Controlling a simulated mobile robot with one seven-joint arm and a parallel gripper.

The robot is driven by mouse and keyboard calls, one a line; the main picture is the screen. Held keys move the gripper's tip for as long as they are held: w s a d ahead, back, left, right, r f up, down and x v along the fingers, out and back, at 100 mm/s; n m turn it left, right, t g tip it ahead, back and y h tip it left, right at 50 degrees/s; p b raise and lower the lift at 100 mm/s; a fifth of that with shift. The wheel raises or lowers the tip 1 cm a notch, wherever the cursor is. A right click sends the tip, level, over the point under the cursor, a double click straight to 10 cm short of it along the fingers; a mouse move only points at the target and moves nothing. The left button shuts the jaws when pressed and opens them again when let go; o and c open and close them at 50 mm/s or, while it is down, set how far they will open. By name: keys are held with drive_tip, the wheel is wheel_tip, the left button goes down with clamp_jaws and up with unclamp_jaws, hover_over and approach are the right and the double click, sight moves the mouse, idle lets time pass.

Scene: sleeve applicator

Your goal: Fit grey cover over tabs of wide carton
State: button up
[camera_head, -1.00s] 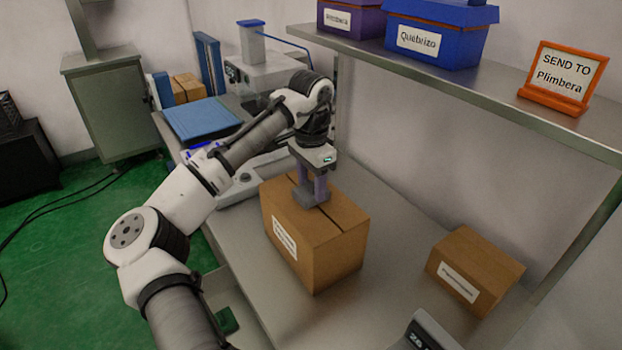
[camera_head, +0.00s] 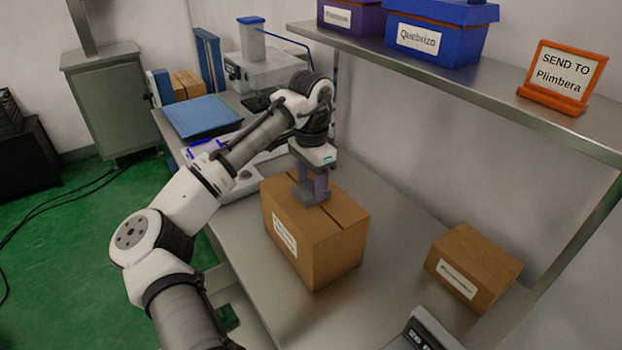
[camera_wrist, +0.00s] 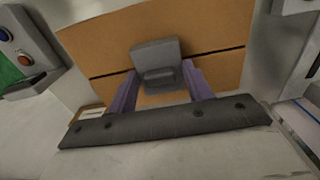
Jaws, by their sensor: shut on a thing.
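The wide carton (camera_head: 315,243) stands upright on the metal bench with a white label on its front side. My gripper (camera_head: 312,192) points down at the top of this carton, near its top seam. It is shut on the small grey cover (camera_head: 309,199), which is at or just over the carton top; I cannot tell if it touches. In the wrist view the grey cover (camera_wrist: 156,58) sits between the two purple fingers, over the carton's brown top (camera_wrist: 215,38) and close to the dark seam. The tabs are not visible.
A smaller carton (camera_head: 472,268) stands at the right of the bench. A shelf (camera_head: 560,122) above holds a blue bin (camera_head: 440,40), a purple bin (camera_head: 350,20) and an orange-framed sign (camera_head: 563,78). A machine (camera_head: 265,75) stands behind. Bench space between the cartons is clear.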

drive_tip(key=o, duration=1.1)
drive_tip(key=shift+c, duration=0.2)
drive_tip(key=shift+r, duration=0.1)
wheel_tip(320, 180, up, 5)
drive_tip(key=p, duration=0.4)
drive_tip(key=shift+f, duration=0.2)
drive_tip(key=shift+r+p, duration=0.4)
drive_tip(key=shift+r, duration=0.75)
